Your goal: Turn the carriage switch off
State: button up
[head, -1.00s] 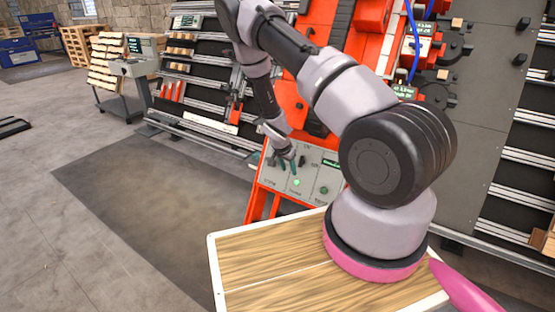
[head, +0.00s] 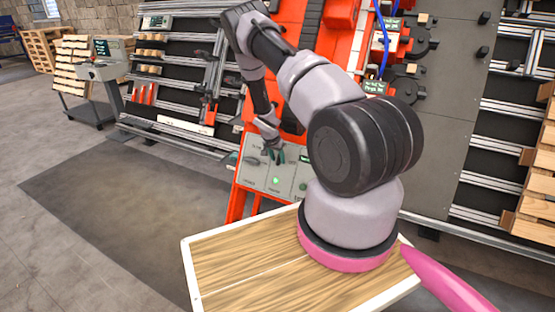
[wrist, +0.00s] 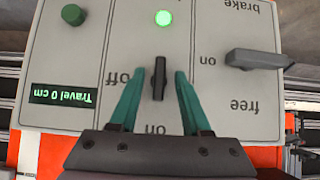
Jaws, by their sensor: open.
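The carriage switch (wrist: 159,78) is a small black knob on a grey control panel (wrist: 60,60), which shows upside down in the wrist view. The knob stands lengthwise in line with the word "on" below it; "off" is at its left. My gripper (wrist: 159,77) is open, with one green finger on each side of the knob and a visible gap on both sides. In the head view my gripper (head: 273,158) is in front of the panel (head: 252,176) and hides the switch. A green lamp (wrist: 163,17) is lit beyond the knob.
A grey brake lever (wrist: 258,59) with "on" and "free" marks is close to the right finger in the wrist view. A green button (wrist: 73,14) and a "Travel 0 cm" display (wrist: 64,95) are on the left. A wooden tabletop (head: 230,265) is in front of the panel.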

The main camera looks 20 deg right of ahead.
jog(key=shift+d+f, duration=0.1)
jog(key=shift+f, duration=0.05)
grip_shut()
